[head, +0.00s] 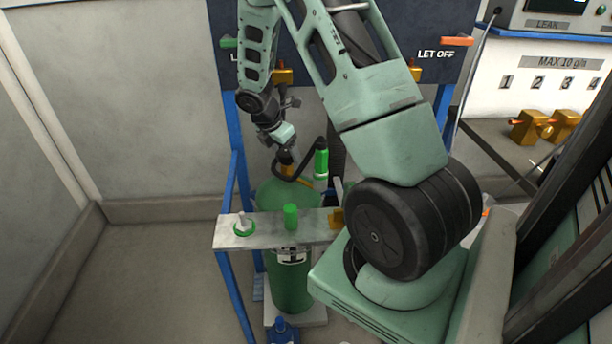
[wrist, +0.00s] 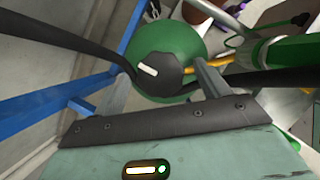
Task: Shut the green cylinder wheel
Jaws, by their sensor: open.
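The green cylinder (head: 291,285) stands upright behind a metal plate in the head view. Its rounded green top also shows in the wrist view (wrist: 182,42). A dark knob-like wheel (wrist: 158,76) with a white mark sits over that top in the wrist view. In the head view the wheel cannot be made out behind my gripper. My gripper (head: 287,160) points down over the cylinder top. In the wrist view my gripper (wrist: 162,72) is open, with one grey finger on each side of the wheel. I cannot tell whether the fingers touch it.
A black hose (head: 311,150) curves close beside my gripper to a green fitting (head: 321,163). Blue frame posts (head: 231,185) stand at the left. Floor further left is clear.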

